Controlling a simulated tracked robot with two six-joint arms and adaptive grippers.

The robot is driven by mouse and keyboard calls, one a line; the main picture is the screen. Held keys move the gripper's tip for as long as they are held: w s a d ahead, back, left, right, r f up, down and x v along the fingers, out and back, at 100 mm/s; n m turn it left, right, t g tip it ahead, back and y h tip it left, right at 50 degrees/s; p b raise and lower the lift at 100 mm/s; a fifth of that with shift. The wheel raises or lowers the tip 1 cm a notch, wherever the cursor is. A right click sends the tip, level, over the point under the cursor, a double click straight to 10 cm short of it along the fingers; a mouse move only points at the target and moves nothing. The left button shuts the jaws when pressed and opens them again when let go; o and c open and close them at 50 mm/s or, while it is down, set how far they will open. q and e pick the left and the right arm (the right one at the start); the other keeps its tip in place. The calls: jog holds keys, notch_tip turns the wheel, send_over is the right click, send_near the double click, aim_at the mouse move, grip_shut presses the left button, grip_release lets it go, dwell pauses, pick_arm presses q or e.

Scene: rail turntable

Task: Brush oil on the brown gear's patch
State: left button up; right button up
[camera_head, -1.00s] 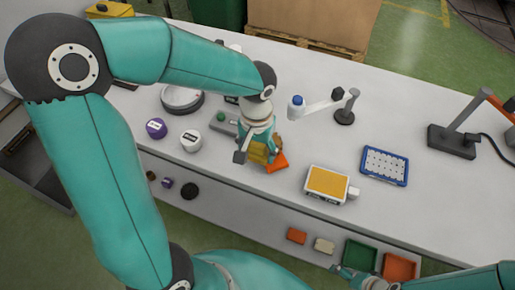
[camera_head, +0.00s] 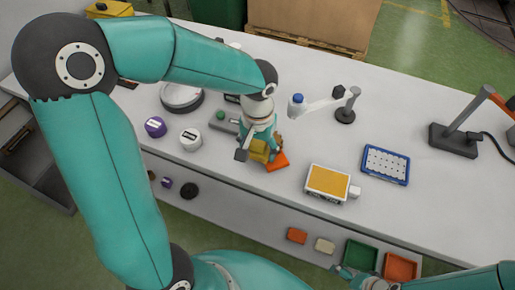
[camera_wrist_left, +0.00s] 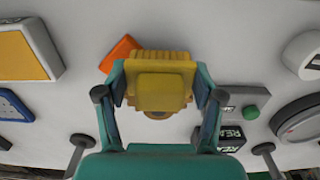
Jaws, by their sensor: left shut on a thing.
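My left gripper (camera_head: 259,150) is over the middle of the bench, shut on a yellow block with a ridged edge, probably the brush (camera_wrist_left: 160,90). In the left wrist view the block sits between both fingers. A small part of a brown round thing (camera_wrist_left: 158,115), possibly the brown gear, shows just below the block; the rest is hidden. I cannot tell whether the block touches it, and no patch can be made out. My right gripper (camera_head: 362,282) shows only partly at the bottom edge.
An orange piece (camera_head: 278,161) lies close beside the left gripper. A white box with a yellow top (camera_head: 328,180) and a blue tray (camera_head: 386,165) stand to the right. White (camera_head: 190,139) and purple (camera_head: 155,127) round containers stand left. A lamp-like arm (camera_head: 344,112) stands behind.

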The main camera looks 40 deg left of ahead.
pick_arm(q)
jog(key=shift+s, duration=0.15)
dwell(0.5)
jog(key=shift+s+d, duration=0.1)
jog(key=shift+s, duration=0.15)
jog(key=shift+w, duration=0.25)
jog(key=shift+w, duration=0.2)
dwell(0.3)
jog(key=shift+s+b, duration=0.15)
jog(key=shift+b, duration=0.2)
jog(key=shift+s, duration=0.3)
jog(key=shift+w, duration=0.2)
dwell(0.4)
jog(key=shift+w, duration=0.25)
